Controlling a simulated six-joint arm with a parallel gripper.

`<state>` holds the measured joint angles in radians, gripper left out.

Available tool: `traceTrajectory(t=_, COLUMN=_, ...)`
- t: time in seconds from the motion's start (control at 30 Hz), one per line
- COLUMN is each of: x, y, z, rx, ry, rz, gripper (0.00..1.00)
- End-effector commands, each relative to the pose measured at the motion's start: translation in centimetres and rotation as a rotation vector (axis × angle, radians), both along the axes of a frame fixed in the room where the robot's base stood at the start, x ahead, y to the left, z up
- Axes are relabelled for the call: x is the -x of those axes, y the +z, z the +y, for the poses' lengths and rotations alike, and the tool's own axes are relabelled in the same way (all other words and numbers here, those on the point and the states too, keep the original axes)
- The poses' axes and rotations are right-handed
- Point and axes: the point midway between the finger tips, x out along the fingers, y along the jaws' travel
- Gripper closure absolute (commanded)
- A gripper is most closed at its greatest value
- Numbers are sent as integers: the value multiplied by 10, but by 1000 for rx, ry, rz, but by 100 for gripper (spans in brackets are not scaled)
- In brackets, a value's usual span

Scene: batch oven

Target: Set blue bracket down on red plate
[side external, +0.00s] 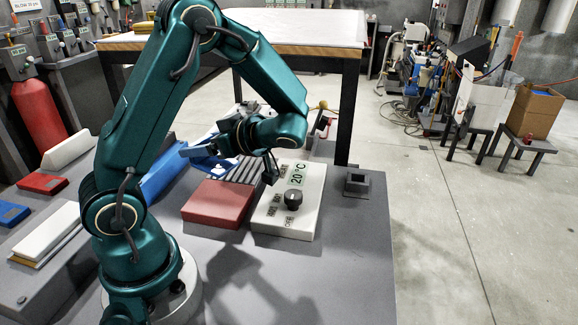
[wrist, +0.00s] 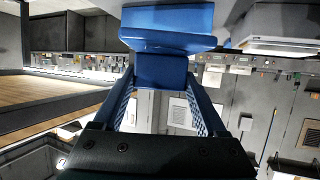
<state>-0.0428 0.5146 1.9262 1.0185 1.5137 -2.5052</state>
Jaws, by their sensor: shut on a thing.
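The blue bracket (wrist: 166,28) is held between the two fingers of my gripper (wrist: 161,82) in the wrist view. In the side external view my gripper (side external: 222,148) points to the left, with the blue bracket (side external: 198,151) at its end, raised above the bench. The red plate (side external: 217,205) lies flat on the grey bench, below and apart from my gripper. The top of the plate looks bare. The plate cannot be made out in the wrist view.
A white control box (side external: 282,222) with a dark knob and a "20 °C" display stands just right of the red plate. A blue plate (side external: 160,182) lies to its left. A small dark square socket (side external: 357,183) stands at the right. The front of the bench is clear.

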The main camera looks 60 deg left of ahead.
Motion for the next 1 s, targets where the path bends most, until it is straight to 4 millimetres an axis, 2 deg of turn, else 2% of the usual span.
traceTrajectory(t=0.13, x=6, y=-3, z=3, rx=0, ry=43, rz=0, gripper=94)
traceTrajectory(t=0.57, x=5, y=-6, z=2, rx=-2, ry=39, rz=6, gripper=94)
traceTrajectory(t=1.0, x=5, y=-50, z=2, rx=-2, ry=37, rz=8, gripper=94)
